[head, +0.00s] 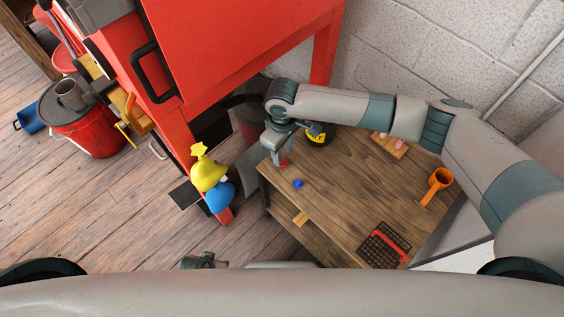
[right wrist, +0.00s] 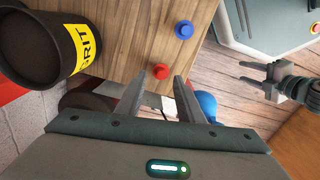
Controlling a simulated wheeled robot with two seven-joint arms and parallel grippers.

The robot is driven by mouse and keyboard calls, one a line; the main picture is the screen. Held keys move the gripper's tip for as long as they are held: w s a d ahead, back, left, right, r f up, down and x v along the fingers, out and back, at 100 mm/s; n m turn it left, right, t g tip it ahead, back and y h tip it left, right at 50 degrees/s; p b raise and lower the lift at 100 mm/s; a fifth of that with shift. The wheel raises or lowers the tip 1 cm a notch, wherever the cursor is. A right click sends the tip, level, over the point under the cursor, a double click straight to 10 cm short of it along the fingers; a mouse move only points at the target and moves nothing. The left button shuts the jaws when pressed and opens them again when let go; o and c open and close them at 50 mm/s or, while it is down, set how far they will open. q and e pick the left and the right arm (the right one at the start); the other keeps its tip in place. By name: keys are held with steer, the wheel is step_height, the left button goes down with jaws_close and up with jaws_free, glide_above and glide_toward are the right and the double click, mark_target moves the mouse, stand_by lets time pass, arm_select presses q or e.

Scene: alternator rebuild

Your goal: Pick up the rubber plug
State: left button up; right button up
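Two small round knob-like pieces lie on the wooden workbench (head: 330,205). One is blue (head: 298,184), and it also shows in the right wrist view (right wrist: 184,30). The other is red (right wrist: 161,71), near the bench edge. I cannot tell which of them is the rubber plug. My right gripper (head: 281,161) is over the bench's far left corner. In the right wrist view its fingers (right wrist: 160,92) are apart with nothing held, and the red piece shows just beyond and between the tips. My left gripper (right wrist: 250,75) is away from the bench, fingers apart and empty.
A black GRIT cup (right wrist: 45,40) stands beside the right gripper. A red cabinet (head: 230,50) stands beyond. The bench middle is clear.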

steer(key=shift+a+f, duration=0.1)
steer(key=shift+f, duration=2.5)
steer(key=c, duration=0.8)
